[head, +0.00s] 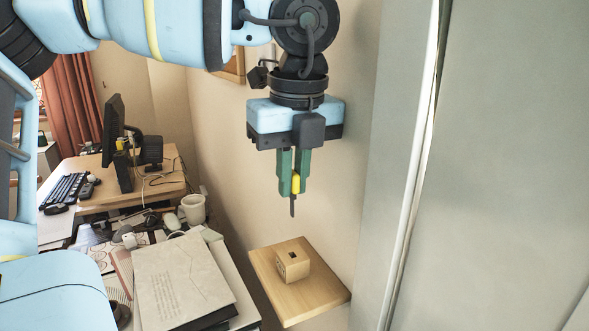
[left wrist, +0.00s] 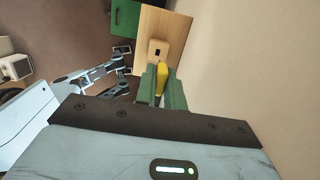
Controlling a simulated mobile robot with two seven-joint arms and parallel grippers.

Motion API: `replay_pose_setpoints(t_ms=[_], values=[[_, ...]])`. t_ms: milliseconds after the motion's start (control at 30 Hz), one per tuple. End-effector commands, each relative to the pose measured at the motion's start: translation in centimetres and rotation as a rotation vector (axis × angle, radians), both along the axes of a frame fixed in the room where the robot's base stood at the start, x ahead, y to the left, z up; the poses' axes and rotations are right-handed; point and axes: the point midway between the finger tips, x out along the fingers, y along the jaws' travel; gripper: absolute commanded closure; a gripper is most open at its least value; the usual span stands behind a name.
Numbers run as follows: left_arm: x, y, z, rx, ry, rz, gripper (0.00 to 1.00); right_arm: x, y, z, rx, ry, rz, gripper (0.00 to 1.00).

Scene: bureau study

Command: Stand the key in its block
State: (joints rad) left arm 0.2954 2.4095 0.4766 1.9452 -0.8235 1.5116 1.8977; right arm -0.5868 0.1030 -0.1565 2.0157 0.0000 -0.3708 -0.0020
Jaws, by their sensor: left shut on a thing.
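My left gripper (head: 293,187) is shut on the key (head: 295,183), which has a yellow head and a dark shaft pointing straight down. The key is upright in the air above the wooden block (head: 293,261). The block has a dark slot in its top and sits on a small wooden shelf (head: 325,290). The key's tip is clearly apart from the block. In the left wrist view the yellow key head (left wrist: 161,84) shows between the green fingers (left wrist: 162,90), with the block (left wrist: 158,48) beyond it on the shelf (left wrist: 179,30). My right gripper is not in view.
A desk at the left holds a monitor (head: 113,130), a keyboard (head: 63,190), a white mug (head: 193,209) and a large book (head: 180,280). A tall grey panel (head: 500,170) stands at the right. The beige wall is close behind the shelf.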

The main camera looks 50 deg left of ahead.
Motion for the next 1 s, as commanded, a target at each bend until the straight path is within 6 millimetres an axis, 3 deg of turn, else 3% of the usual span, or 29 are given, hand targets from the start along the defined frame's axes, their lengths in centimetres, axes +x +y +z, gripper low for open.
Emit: replay_pose_setpoints(t_ms=[367,1000], values=[[0.0,0.0,-0.9,0.0,0.002,-0.001,1.0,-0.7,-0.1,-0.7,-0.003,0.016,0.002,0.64],[0.0,0.0,-5.7,-0.002,0.002,-0.001,1.0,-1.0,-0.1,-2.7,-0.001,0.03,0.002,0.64]])
